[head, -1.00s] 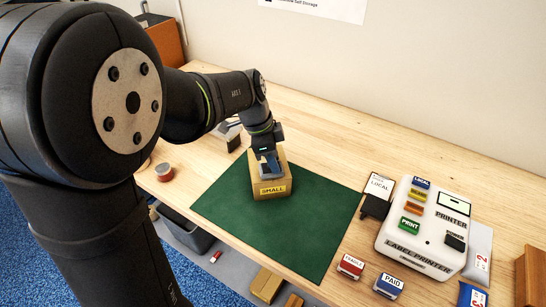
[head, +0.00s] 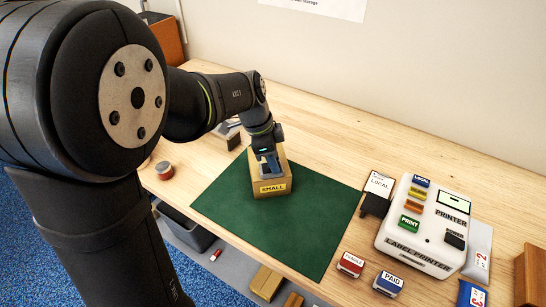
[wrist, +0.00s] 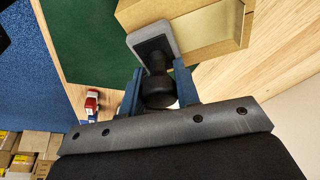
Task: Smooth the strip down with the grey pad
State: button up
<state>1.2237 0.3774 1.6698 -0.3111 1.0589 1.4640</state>
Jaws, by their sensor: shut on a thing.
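A small tan carton (head: 284,186) marked SMALL stands on the green mat (head: 225,205). My gripper (wrist: 158,88) is shut on the black knob (wrist: 156,94) of the grey pad (wrist: 171,28). In the wrist view the pad is flat at the carton's top, over one end of a smooth, paler tan strip (wrist: 210,32). The part of the strip under the pad is hidden. In the head view my gripper (head: 268,162) is over the carton, and its blue fingers hide most of the top.
A white label printer (head: 415,245) stands at the right, with FRAGILE (head: 350,265) and PAID (head: 388,284) stamps in front. A red-topped roll (head: 164,170) lies left of the mat. The mat's right half is clear. A grey bin (head: 188,232) sits below the table edge.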

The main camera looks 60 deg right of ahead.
dwell(0.3)
jog(key=shift+w+d, duration=0.65)
jog(key=shift+d, duration=0.05)
jog(key=shift+w+d, duration=0.1)
jog(key=shift+w+d, duration=0.6)
jog(key=shift+d, duration=0.05)
jog(key=shift+d, duration=0.1)
jog(key=shift+w+d, duration=0.65)
jog(key=shift+w, duration=0.1)
jog(key=shift+w+d, duration=0.6)
jog(key=shift+d, duration=0.15)
